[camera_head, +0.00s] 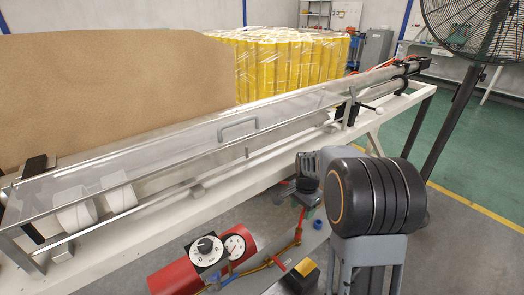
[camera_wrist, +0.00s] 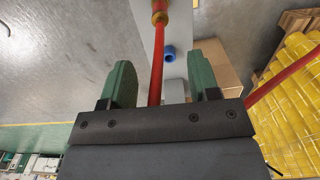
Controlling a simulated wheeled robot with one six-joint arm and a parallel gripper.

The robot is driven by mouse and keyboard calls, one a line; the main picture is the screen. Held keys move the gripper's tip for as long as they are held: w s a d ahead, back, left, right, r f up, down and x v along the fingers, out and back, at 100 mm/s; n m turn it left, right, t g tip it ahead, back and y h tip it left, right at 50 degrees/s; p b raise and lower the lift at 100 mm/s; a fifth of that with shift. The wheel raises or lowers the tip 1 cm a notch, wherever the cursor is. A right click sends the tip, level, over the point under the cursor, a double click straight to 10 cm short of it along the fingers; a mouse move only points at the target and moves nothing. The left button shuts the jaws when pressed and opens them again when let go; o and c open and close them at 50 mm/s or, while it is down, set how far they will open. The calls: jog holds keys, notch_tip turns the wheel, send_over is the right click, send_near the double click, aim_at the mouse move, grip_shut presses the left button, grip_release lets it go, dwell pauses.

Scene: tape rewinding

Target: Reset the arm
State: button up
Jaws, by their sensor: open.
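My gripper (camera_wrist: 163,72) shows in the wrist view. Its two green fingers stand wide apart, and nothing is held between them. Beyond the fingers are a red hose (camera_wrist: 157,70) with a brass fitting and a blue ring-shaped part (camera_wrist: 170,53), both apart from the fingers as far as I can tell. In the head view my arm is at the lower right, in front of the machine's frame; its dark round joint hides what is behind it. I cannot make out the fingertips in that view.
A long machine with a clear cover (camera_head: 150,150) and grey handle (camera_head: 238,128) crosses the head view. White rolls (camera_head: 77,215) sit under its left end. Red equipment with gauges (camera_head: 203,250) is below. A fan (camera_head: 475,30) stands right. Yellow wrapped goods (camera_head: 285,65) are behind.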

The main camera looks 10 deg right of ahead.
jog(key=shift+n, duration=0.5)
jog(key=s+a+r+n+t+p, duration=0.1)
jog(key=s+a+r+n+p, duration=0.2)
jog(key=r, duration=0.5)
jog(key=s+a+r+n+t+p, duration=0.1)
jog(key=s+a+r+n+p, duration=0.2)
jog(key=s+r+n+p, duration=0.2)
jog(key=s+a+r+n+t+p, duration=0.1)
jog(key=s+a+r+n+p, duration=0.2)
jog(key=s+r+p, duration=0.5)
notch_tip(320, 180, up, 5)
jog(key=shift+a+r+n+t+p, duration=0.2)
jog(key=shift+a+n+t+p, duration=0.1)
jog(key=shift+n+p, duration=0.4)
jog(key=shift+c, duration=0.5)
